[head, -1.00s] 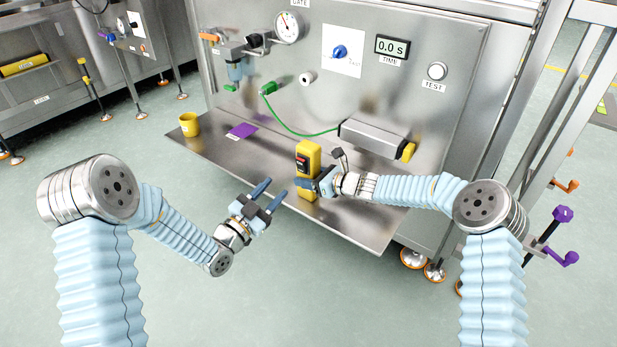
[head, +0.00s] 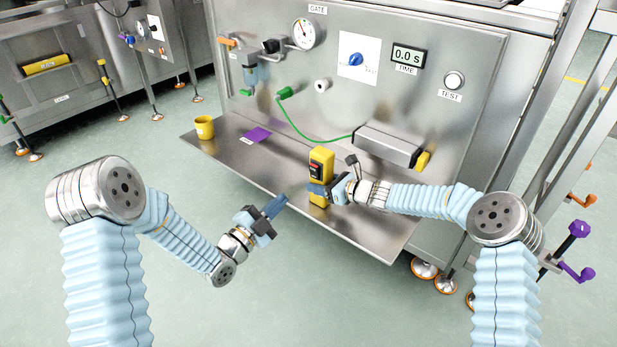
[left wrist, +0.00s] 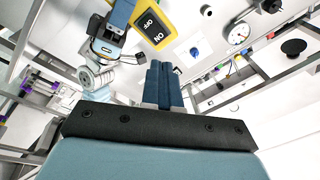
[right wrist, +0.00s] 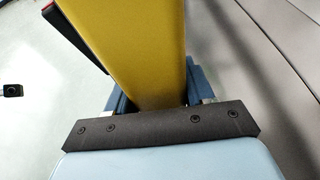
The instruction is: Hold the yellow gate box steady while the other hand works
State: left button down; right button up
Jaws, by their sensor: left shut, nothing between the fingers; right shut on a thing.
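The yellow gate box (head: 320,160) stands upright on the metal shelf (head: 285,195), near its front edge. Its black switch panel shows in the left wrist view (left wrist: 152,24), marked ON and OFF. My right gripper (head: 322,190) is shut on the lower part of the box from the right. In the right wrist view the yellow body (right wrist: 140,55) fills the space between the fingers. My left gripper (head: 275,206) is shut and empty, in front of the shelf edge, left of the box and apart from it. Its closed fingers also show in the left wrist view (left wrist: 163,85).
A yellow cup (head: 204,128) and a purple pad (head: 257,134) are on the shelf's left part. A green cable (head: 305,135) runs along the panel to a grey cylinder (head: 388,145). The panel holds a gauge (head: 305,34), a blue knob (head: 356,59) and a timer reading 0.0 s (head: 408,57).

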aim_at(313, 168)
pick_arm(q)
jog(key=m, duration=0.2)
jog(key=s+a+m, duration=0.1)
jog(key=m, duration=0.2)
jog(key=s+m, duration=0.1)
jog(key=m, duration=0.1)
jog(key=shift+s+a+f+m, duration=0.2)
jog(key=shift+s+a+m, duration=0.05)
jog(key=shift+a+m, duration=0.15)
jog(key=shift+w+d, duration=0.1)
jog(key=shift+d, duration=0.05)
jog(key=x, duration=1.3)
jog(key=shift+w+d, duration=0.25)
jog(key=shift+w, duration=0.1)
jog(key=shift+r, duration=0.15)
